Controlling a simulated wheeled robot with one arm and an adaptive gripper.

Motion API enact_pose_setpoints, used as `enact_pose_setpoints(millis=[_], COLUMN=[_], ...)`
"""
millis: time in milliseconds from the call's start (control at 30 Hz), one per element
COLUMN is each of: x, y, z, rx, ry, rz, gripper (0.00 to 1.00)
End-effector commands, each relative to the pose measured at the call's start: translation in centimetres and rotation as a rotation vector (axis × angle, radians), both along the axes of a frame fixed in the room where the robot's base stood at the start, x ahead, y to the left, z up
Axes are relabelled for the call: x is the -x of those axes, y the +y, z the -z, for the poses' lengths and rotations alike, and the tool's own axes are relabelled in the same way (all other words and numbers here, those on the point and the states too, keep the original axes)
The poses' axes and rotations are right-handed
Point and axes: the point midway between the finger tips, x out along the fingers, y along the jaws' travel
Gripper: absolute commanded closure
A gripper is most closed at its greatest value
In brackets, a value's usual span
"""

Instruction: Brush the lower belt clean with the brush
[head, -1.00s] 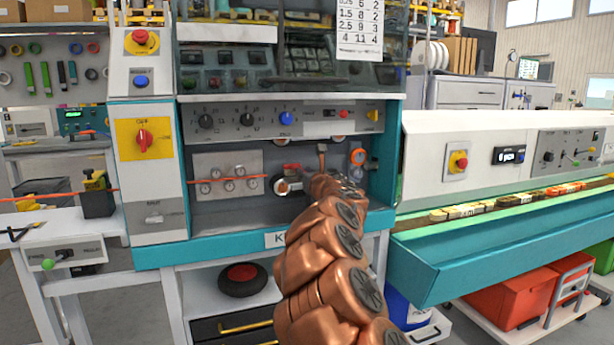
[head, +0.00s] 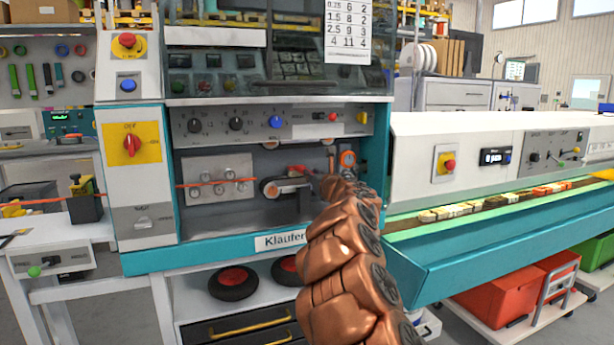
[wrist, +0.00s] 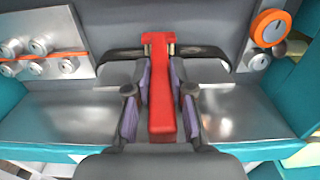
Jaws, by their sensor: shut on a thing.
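My gripper (wrist: 160,82) is shut on the red handle of the brush (wrist: 161,105), one pad on each side. The brush points away from me, and its red head reaches the dark lower belt (wrist: 103,63) at the back of the machine bay. I cannot tell whether its bristles touch the belt. In the head view, the lower belt (head: 291,184) runs right from a pale roller at its left end. My copper-coloured arm hides its right end and most of my gripper.
A panel of small rollers (wrist: 41,48) with an orange wire stands left of the belt. An orange-ringed dial (wrist: 270,28) is at the right, near the teal side wall (head: 378,160). The bay's metal floor (wrist: 55,110) is clear.

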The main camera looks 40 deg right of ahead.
Motion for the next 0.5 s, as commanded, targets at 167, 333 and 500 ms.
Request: enact_pose_setpoints(millis=[167, 333, 500], x=[0.6, 0.8, 0.9], y=[-1.5, -2.2, -2.6], z=[0.2, 0.2, 0.1], rx=[-0.004, -0.004, -0.004], ry=[0.003, 0.004, 0.003], rz=[0.005, 0.004, 0.003], gripper=[1.0, 1.0, 1.0])
